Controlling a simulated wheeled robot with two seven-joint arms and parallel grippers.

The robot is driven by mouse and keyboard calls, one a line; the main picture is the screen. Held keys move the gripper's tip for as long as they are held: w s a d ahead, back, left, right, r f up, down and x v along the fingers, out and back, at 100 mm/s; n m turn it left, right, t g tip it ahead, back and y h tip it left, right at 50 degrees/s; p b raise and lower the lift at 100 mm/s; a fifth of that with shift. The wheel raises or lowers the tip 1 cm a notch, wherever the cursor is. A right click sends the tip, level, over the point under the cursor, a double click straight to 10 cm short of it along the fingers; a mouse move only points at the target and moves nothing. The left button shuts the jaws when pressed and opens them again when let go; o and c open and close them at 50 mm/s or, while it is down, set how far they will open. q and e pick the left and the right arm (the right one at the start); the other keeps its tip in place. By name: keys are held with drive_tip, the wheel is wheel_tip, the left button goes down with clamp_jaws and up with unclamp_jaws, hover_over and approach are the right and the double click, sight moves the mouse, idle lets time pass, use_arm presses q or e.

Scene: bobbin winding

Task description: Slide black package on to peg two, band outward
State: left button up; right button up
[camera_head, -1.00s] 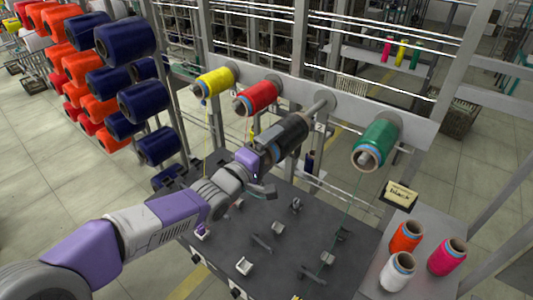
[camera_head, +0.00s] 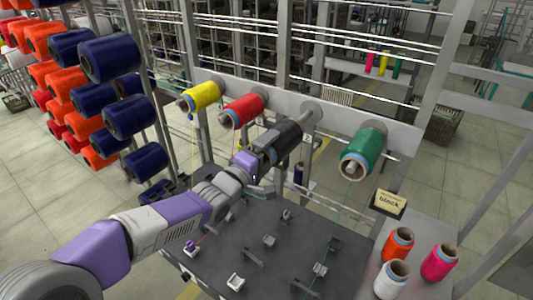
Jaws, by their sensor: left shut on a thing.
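The black package (camera_head: 285,139) is in the middle of the camera_head view, lying along the line of a grey peg (camera_head: 309,115) between the red and green packages. My left gripper (camera_head: 262,156) is shut on the package at its near, lower-left end. The package's far end meets or overlaps the outer part of the peg; I cannot tell how far the peg is inside it. A small "2" label shows just below the peg. The gripper hides the package's near end, and I cannot make out the band. My right gripper is not in view.
Yellow (camera_head: 202,97), red (camera_head: 244,109) and green (camera_head: 364,152) packages sit on neighbouring pegs of the grey rail (camera_head: 401,134). Threads hang from them towards the dark panel (camera_head: 290,240) with small guides. Orange, white and pink cones stand on a side table (camera_head: 412,233) with a "black" sign (camera_head: 390,202).

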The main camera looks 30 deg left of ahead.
use_arm(q)
drive_tip(key=shift+w+d, duration=0.15)
drive_tip(key=shift+w, duration=2.75)
drive_tip(key=shift+d, duration=0.1)
drive_tip(key=shift+w+d, duration=0.1)
drive_tip(key=shift+w, duration=1.7)
drive_tip(key=shift+f+b, duration=0.45)
drive_tip(key=o, duration=1.2)
drive_tip(key=shift+s, duration=0.15)
